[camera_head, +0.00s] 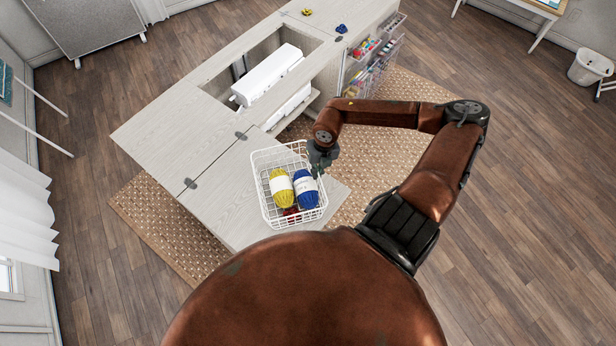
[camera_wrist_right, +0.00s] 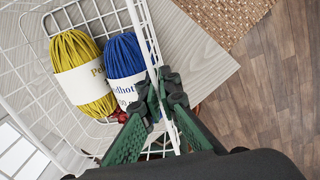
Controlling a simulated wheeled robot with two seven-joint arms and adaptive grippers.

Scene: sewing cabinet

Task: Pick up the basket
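The white wire basket (camera_head: 265,160) sits on the pale cabinet top near its front end. It holds a yellow yarn ball (camera_head: 282,190) and a blue yarn ball (camera_head: 306,189), with something dark red below them. My right gripper (camera_head: 319,168) is at the basket's right side. In the right wrist view, the basket's rim (camera_wrist_right: 144,40) passes between the fingers of the right gripper (camera_wrist_right: 160,95). The fingertips are close together on either side of the rim and look shut on it. My left gripper is not in view.
The pale wooden cabinet (camera_head: 160,130) has an opening with a white sewing machine (camera_head: 268,75). Small yellow and blue items lie at its far end. Side racks (camera_head: 370,65) hold colourful supplies. A woven rug (camera_head: 160,225) lies under the cabinet. Wooden floor is clear to the right.

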